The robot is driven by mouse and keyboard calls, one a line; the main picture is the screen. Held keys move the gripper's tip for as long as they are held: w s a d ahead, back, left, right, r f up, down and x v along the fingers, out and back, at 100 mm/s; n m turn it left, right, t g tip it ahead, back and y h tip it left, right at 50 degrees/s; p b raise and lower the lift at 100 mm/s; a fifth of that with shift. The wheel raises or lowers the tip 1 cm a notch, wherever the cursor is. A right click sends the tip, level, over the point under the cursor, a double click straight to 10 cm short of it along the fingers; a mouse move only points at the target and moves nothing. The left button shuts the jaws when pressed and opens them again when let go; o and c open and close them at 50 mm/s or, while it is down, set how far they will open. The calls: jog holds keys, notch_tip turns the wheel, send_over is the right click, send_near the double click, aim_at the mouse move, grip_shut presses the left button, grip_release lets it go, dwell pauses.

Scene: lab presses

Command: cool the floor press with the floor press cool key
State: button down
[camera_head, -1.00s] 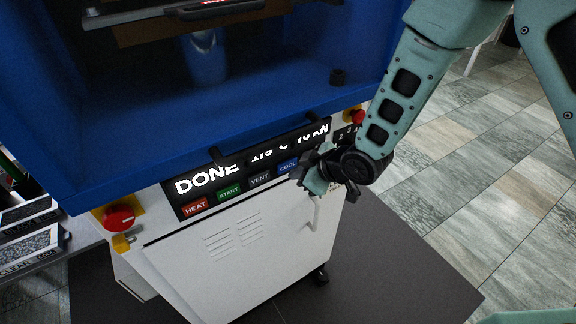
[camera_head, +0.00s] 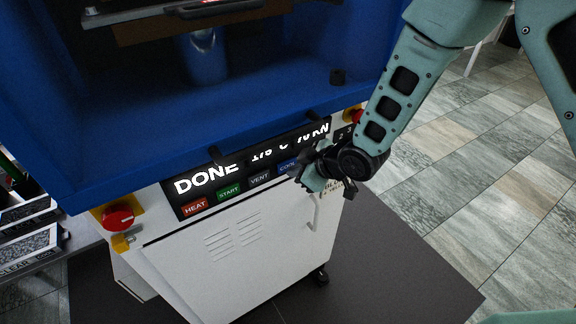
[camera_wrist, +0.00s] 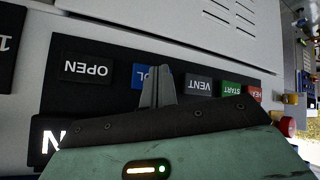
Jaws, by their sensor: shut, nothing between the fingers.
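The floor press (camera_head: 245,250) is a white cabinet under a blue frame. Its black panel reads DONE, with a temperature and a force readout partly covered. The blue COOL key (camera_head: 287,167) sits right of the VENT key (camera_head: 259,177), its right part hidden behind my gripper (camera_head: 305,180). In the wrist view the picture is upside down; the blue COOL key (camera_wrist: 138,76) lies between the OPEN key and the VENT key. My gripper (camera_wrist: 157,72) is shut and empty, its fingertips over the COOL key. I cannot tell whether they touch it.
The green START key (camera_head: 228,191) and red HEAT key (camera_head: 194,208) lie further left, the OPEN key (camera_wrist: 86,67) on the other side. A red stop knob (camera_head: 118,217) juts out on a yellow plate. A dark handle bar (camera_head: 262,138) runs above the panel. Tiled floor at right is clear.

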jog(key=shift+w+a, duration=0.25)
jog(key=shift+w, duration=0.1)
dwell(0.6)
dwell(0.3)
jog(key=shift+s+d+b, duration=0.35)
jog(key=shift+s+d, duration=0.1)
jog(key=shift+s, duration=0.25)
jog(key=s+d, duration=0.1)
jog(key=s, duration=0.1)
jog(key=s+d+b, duration=0.1)
jog(key=s+d, duration=0.1)
dwell(0.3)
jog(key=shift+a, duration=0.1)
dwell(0.6)
